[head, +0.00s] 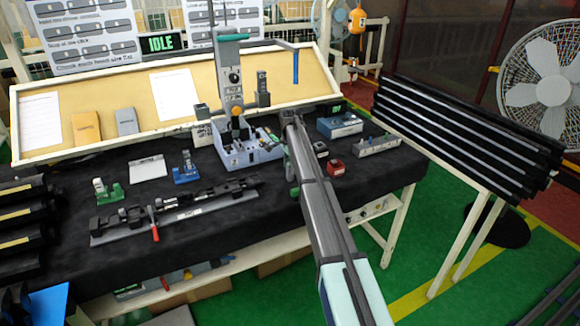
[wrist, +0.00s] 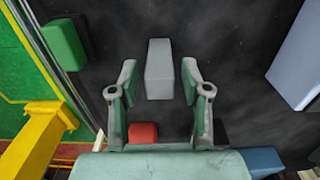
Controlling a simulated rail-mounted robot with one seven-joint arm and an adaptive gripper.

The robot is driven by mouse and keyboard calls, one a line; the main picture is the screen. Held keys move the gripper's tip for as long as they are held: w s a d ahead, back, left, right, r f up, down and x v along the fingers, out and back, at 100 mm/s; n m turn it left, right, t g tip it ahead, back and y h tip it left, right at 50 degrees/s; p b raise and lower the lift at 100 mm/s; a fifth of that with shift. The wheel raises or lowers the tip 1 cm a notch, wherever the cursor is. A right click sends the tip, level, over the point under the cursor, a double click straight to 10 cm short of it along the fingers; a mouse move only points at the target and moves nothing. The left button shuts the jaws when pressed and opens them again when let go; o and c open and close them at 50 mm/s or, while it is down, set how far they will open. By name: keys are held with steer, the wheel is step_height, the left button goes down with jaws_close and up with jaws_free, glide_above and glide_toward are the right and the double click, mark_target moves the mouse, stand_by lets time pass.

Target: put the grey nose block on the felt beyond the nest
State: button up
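The grey nose block (wrist: 158,72) lies on the black felt (wrist: 235,60) in the wrist view. My gripper (wrist: 159,80) is open above it, with one finger on each side of the block in the picture and a gap at both sides. I cannot tell how far the fingertips are above the felt. In the head view, my arm hides the block and most of my gripper. The nest (head: 250,153), a pale blue-grey fixture, stands on the felt left of my arm.
A red block (wrist: 143,132) lies close to my gripper. A green block (wrist: 64,44) is near the table edge, and a pale body (wrist: 300,60) is at the right. Red blocks (head: 336,168) and a blue box (head: 340,125) stand right of my arm in the head view.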

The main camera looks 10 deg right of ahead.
steer(key=shift+r+b, duration=1.25)
steer(key=shift+r, duration=2.7)
